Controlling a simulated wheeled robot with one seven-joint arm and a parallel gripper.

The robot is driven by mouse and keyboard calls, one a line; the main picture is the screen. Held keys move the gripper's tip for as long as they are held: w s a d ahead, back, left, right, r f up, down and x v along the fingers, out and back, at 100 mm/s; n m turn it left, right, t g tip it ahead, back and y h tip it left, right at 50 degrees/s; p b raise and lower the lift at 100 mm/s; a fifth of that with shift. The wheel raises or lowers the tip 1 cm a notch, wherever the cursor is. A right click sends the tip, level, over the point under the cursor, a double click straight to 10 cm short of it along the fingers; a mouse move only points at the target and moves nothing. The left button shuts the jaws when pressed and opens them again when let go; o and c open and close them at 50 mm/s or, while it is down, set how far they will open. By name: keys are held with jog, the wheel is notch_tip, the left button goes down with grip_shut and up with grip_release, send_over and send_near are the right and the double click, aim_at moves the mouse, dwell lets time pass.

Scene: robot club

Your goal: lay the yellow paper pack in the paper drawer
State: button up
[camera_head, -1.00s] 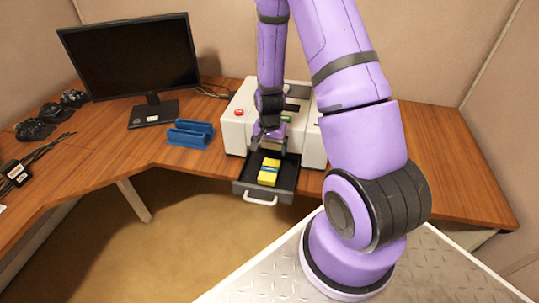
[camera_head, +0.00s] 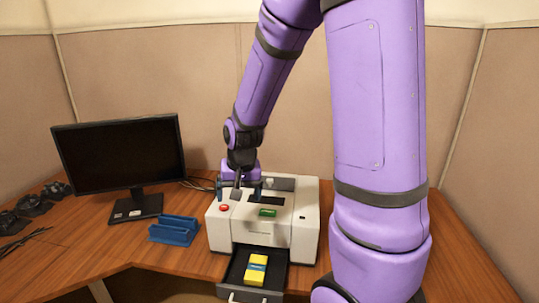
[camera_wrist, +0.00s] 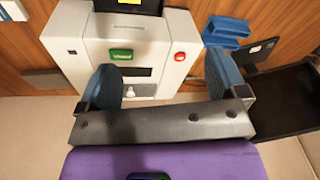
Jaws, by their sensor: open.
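The yellow paper pack (camera_head: 257,270), with a blue band, lies flat inside the dark paper drawer (camera_head: 278,268). The drawer is pulled out from the front of the white printer (camera_head: 289,235). My gripper (camera_head: 238,188) is open and empty, above the left part of the printer top near the red button (camera_head: 224,208), apart from the pack. In the wrist view my gripper's blue-padded fingers (camera_wrist: 164,83) are spread wide with nothing between them.
A blue holder (camera_head: 174,230) stands left of the printer. A monitor (camera_head: 120,158) stands farther left on the wooden desk (camera_head: 90,250), with dark controllers (camera_head: 35,203) at the far left. A green button (camera_head: 267,212) is on the printer top. Partition walls stand behind.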

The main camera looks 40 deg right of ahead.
jog(key=s+a+r+n+t, duration=0.1)
jog(key=s+a+r+n, duration=0.2)
jog(key=s+r, duration=0.6)
jog(key=s+a+r+n+t, duration=0.2)
jog(key=s+a+r+n, duration=0.1)
jog(key=s+r, duration=0.7)
jog(key=shift+a+r, duration=0.2)
jog(key=shift+a, duration=0.05)
